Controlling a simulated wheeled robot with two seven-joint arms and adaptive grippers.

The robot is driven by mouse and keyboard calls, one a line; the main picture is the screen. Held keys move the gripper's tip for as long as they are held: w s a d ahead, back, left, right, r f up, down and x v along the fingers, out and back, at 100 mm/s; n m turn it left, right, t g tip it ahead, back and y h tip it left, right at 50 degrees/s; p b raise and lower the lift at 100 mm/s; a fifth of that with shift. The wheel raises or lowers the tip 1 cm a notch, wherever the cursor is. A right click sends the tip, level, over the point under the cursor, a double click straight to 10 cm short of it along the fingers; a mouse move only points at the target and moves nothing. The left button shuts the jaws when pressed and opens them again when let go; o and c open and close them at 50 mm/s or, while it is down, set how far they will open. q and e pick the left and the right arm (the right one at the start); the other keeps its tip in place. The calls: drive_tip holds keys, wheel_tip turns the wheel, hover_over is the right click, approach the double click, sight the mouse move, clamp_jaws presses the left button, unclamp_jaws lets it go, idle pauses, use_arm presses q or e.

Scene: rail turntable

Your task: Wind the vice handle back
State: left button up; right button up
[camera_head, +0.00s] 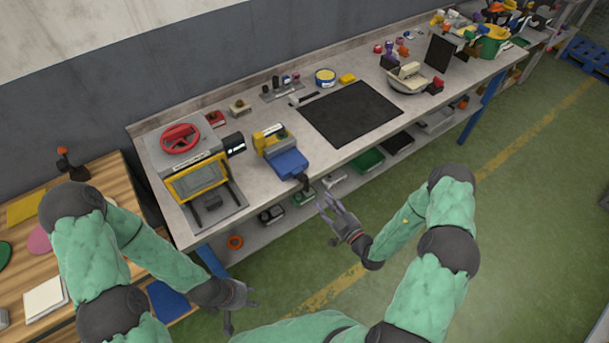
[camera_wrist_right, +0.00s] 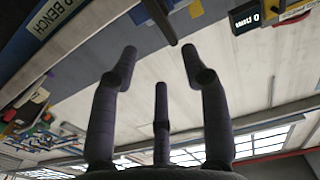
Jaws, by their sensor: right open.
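The blue vice (camera_head: 288,162) sits at the front edge of the workbench, with yellow parts behind it. Its dark handle (camera_head: 305,184) sticks out past the bench edge. In the right wrist view, a dark rod that looks like the handle (camera_wrist_right: 160,20) shows at the top, beyond the fingertips. My right gripper (camera_head: 328,208) is open and empty, just in front of and below the handle, apart from it. It also shows in the right wrist view (camera_wrist_right: 158,75) with its fingers spread. My left gripper (camera_head: 243,308) hangs low in front of the bench, fingers apart and empty.
A machine with a red handwheel (camera_head: 180,138) stands left of the vice, beside a small black display box (camera_head: 234,144). A black mat (camera_head: 350,112) lies to the right. A lower shelf (camera_head: 262,232) holds parts. The floor before the bench is clear.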

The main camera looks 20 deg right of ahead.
sight(304, 180)
drive_tip(key=x, duration=1)
drive_tip(key=shift+w+a, duration=0.1)
drive_tip(key=shift+a, duration=0.05)
clamp_jaws()
